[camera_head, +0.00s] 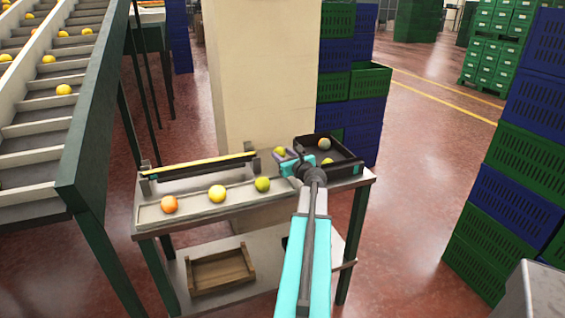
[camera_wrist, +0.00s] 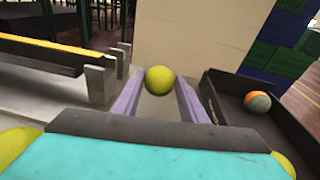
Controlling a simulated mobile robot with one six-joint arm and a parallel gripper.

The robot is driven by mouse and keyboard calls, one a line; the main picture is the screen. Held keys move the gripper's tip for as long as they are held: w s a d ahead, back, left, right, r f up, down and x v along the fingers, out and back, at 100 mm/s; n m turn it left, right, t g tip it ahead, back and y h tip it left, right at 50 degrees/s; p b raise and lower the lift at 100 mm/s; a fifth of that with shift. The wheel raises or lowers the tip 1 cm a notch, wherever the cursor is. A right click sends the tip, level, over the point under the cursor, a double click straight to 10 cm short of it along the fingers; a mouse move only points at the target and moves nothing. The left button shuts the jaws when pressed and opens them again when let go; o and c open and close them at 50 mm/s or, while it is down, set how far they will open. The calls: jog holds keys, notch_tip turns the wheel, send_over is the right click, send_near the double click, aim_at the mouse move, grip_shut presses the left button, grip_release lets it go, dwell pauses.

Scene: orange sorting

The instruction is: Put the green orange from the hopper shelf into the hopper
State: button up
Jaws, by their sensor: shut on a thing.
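My gripper (camera_head: 287,157) has its purple fingers shut on a yellow-green orange (camera_head: 280,151), which also shows between the fingertips in the wrist view (camera_wrist: 160,80). The gripper is above the table, between the yellow-edged trough (camera_head: 195,163) and the black crate (camera_head: 345,148). An orange fruit (camera_head: 169,204), a yellow one (camera_head: 217,193) and another yellow-green one (camera_head: 263,184) lie in a row on the pale front shelf (camera_head: 195,213). I cannot tell for sure which part is the hopper.
The black crate holds a greyish, partly orange fruit (camera_wrist: 257,101) and a yellow one (camera_head: 327,161). A cream pillar (camera_head: 265,75) stands right behind the table. A slatted conveyor (camera_head: 90,120) is on the left. Stacked crates (camera_head: 520,160) stand on the right, with open floor between.

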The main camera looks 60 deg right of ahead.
jog(key=shift+w+d, duration=0.3)
jog(key=shift+d, duration=0.15)
jog(key=shift+a+f, duration=0.1)
jog(key=shift+f, duration=1.7)
jog(key=shift+f, duration=0.1)
jog(key=o, duration=1.1)
jog(key=shift+s, duration=0.1)
jog(key=shift+b+v, duration=0.65)
jog(key=shift+v, duration=5.35)
